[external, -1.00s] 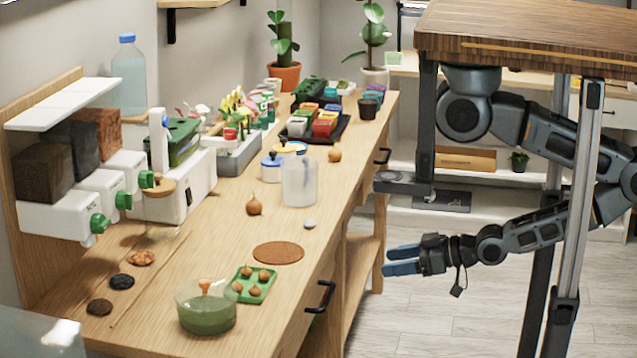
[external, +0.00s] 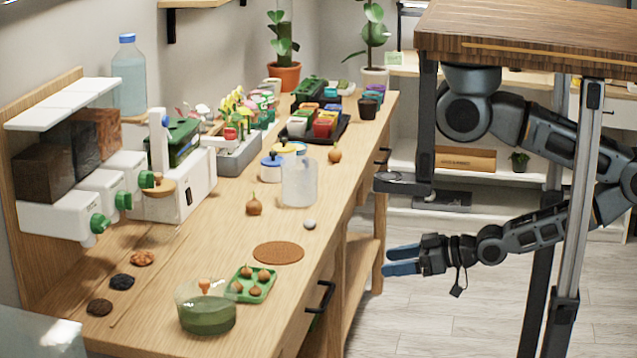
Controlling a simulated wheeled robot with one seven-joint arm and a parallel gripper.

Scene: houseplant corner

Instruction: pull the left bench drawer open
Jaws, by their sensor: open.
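The wooden bench (external: 225,240) runs from the front to the back of the picture. Its front has two dark bar handles: a near drawer handle (external: 321,297) and a far drawer handle (external: 382,157). Both drawer fronts look flush with the bench, though they are seen at a steep angle. I cannot tell for sure from this view which one is called left. My gripper (external: 390,260) has blue fingers, is open and empty, and points towards the bench. It is in the air to the right of the bench front, apart from both handles.
A green tray with several bulbs (external: 258,290), a glass bowl of green stuff (external: 207,312) and a brown round mat (external: 278,253) are on the bench top near the near handle. A lower shelf (external: 362,265) is below. The floor (external: 480,310) beside the bench is clear.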

